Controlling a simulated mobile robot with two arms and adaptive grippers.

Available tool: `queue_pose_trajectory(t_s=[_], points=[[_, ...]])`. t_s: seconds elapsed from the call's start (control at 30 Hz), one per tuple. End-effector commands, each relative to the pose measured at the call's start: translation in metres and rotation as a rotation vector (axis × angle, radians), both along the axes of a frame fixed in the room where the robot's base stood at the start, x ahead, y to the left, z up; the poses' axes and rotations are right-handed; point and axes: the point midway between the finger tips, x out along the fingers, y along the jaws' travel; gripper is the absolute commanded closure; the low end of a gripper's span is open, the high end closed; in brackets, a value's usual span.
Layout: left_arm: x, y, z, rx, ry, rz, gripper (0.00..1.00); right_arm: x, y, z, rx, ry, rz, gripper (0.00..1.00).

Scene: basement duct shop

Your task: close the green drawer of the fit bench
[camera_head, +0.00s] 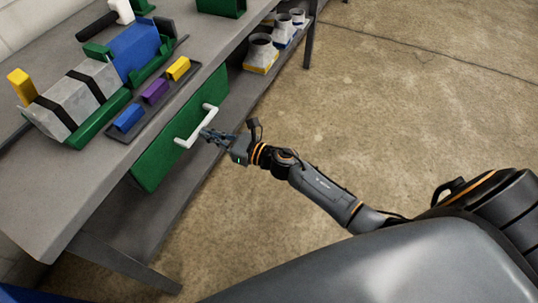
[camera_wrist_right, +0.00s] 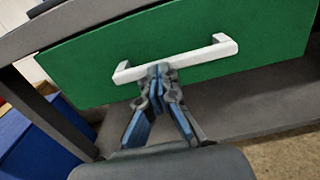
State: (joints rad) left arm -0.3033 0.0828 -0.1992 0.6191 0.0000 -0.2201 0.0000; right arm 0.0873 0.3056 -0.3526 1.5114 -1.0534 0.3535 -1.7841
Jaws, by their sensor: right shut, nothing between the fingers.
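The green drawer (camera_head: 160,160) sits under the top of the grey fit bench (camera_head: 50,200), its front facing my right arm. It carries a white bar handle (camera_head: 190,130). In the right wrist view the green drawer front (camera_wrist_right: 80,65) fills the upper part, with the white handle (camera_wrist_right: 195,55) across it. My right gripper (camera_head: 206,134) is shut and empty, its fingertips at the handle. In the wrist view the gripper's fingertips (camera_wrist_right: 158,72) overlap the handle's lower edge; whether they touch it I cannot tell. How far the drawer stands out is hard to judge. My left gripper is not in view.
On the bench top are a duct piece in a green cradle (camera_head: 95,127) and a dark strip with blue, purple and yellow blocks (camera_head: 154,92). A lower shelf (camera_head: 215,148) holds several duct fittings (camera_head: 262,52). The concrete floor (camera_head: 400,100) to the right is clear.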

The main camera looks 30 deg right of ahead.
Motion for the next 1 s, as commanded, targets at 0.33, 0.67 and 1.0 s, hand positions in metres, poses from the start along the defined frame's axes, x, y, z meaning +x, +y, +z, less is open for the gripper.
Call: queue_pose_trajectory(t_s=[0.33,0.67,1.0], points=[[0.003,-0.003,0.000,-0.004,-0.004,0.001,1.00,0.001,0.000,0.006,0.007,-0.010,-0.001,1.00],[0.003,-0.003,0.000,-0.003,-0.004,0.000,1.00,-0.047,-0.036,0.002,0.002,-0.003,-0.002,1.00],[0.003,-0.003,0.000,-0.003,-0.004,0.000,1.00,-0.092,-0.072,0.001,0.002,-0.002,-0.003,1.00]])
